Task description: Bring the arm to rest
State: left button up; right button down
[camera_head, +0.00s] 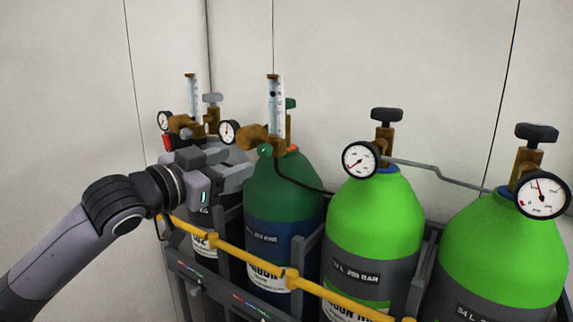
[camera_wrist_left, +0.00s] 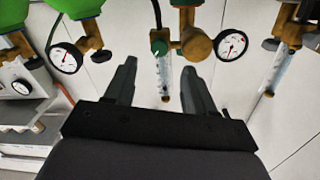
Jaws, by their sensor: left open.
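My left arm comes in from the left in the head view. Its gripper (camera_head: 236,165) is at the dark green cylinder (camera_head: 283,190), close to that cylinder's brass regulator (camera_head: 262,138). I cannot tell whether a finger touches the regulator. My right gripper is not in view.
Bright green cylinders (camera_head: 375,215) with gauges and black valve knobs stand to the right. A dark cylinder (camera_head: 205,220) is partly behind my gripper. A yellow rail (camera_head: 250,258) runs along the front of the rack. White walls (camera_head: 380,50) close off the back.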

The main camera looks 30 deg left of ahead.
pick_arm(q)
jog(key=shift+f, duration=0.1)
jog(key=s+d+f+n+g, duration=0.1)
jog(key=d+f+g, duration=0.1)
jog(key=f, duration=1.2)
jog(key=s+d+f+n+g, duration=0.1)
jog(key=d+f+g, duration=0.1)
jog(key=f, duration=1.3)
jog(key=s+d+f+g, duration=0.1)
jog(key=s+d+f, duration=0.4)
jog(key=s+f, duration=0.3)
jog(key=s+d+f+g, duration=0.2)
jog(key=s+d+f, duration=0.4)
jog(key=f, duration=0.5)
jog(key=shift+s+d, duration=0.25)
jog(key=shift+s, duration=0.75)
